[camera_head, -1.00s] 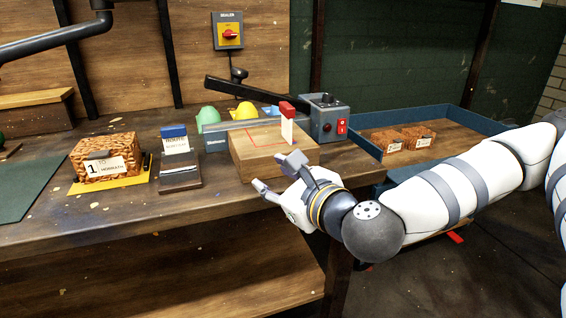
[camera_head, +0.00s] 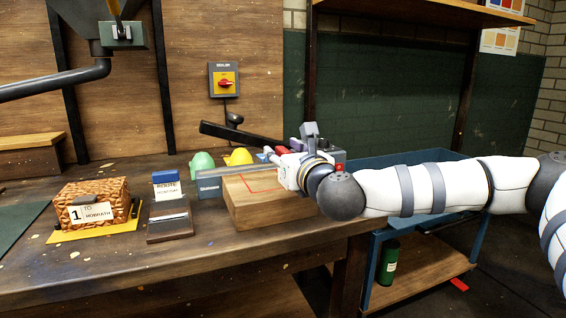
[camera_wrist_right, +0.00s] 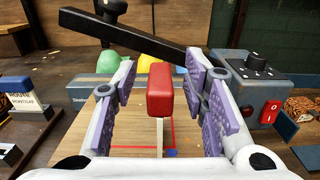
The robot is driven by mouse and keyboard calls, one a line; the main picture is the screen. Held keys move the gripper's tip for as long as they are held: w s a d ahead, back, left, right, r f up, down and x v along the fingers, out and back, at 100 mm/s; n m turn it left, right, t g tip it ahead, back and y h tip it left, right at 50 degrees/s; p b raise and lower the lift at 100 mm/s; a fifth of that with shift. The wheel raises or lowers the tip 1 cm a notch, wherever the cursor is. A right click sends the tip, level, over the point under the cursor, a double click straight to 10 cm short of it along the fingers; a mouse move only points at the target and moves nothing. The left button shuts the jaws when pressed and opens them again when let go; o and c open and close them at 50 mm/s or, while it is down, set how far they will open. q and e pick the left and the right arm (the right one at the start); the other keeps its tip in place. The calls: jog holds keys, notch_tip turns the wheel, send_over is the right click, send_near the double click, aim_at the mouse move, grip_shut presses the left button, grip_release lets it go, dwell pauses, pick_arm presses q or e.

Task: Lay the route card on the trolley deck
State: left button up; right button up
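A card with a blue top, lettered "ROUTE" (camera_head: 167,190), stands in a dark holder (camera_head: 170,231) on the bench; its edge also shows in the right wrist view (camera_wrist_right: 22,101). A similar white piece with a red top (camera_wrist_right: 160,92) stands upright at the wooden block (camera_head: 240,212). My right gripper (camera_head: 279,156) is over the block, its fingers on either side of the red top with gaps, open and not touching it. The blue trolley (camera_head: 405,160) stands at the right; my right arm hides much of its deck. My left gripper is out of view.
A black lever (camera_head: 240,136) extends behind the block, near green (camera_head: 202,165) and yellow (camera_head: 239,157) domes. A grey control box (camera_wrist_right: 258,85) is beside the gripper. A green canister (camera_head: 389,262) stands below the trolley deck.

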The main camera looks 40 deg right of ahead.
grip_shut()
